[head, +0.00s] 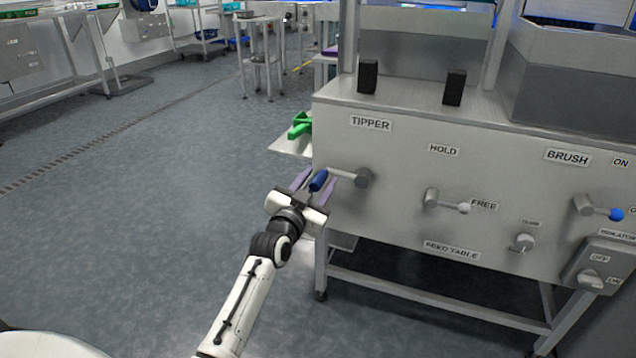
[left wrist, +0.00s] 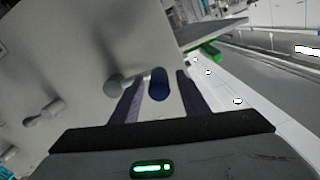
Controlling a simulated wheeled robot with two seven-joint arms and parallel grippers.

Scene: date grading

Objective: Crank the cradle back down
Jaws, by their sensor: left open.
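The tipper crank sticks out from the front panel under the "TIPPER" label, with a grey hub (head: 364,179) and a blue handle (head: 318,180) pointing left. My left gripper (head: 314,184) is at the blue handle, its two purple fingers on either side of it. In the left wrist view the blue handle (left wrist: 158,84) stands between the open fingers (left wrist: 160,98), with gaps on both sides. The crank's grey hub (left wrist: 115,87) shows to the left there. The cradle cannot be made out in these views. My right gripper is not in view.
A green scoop-like item (head: 300,126) lies on a side shelf (head: 290,147). Open floor lies to the left.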

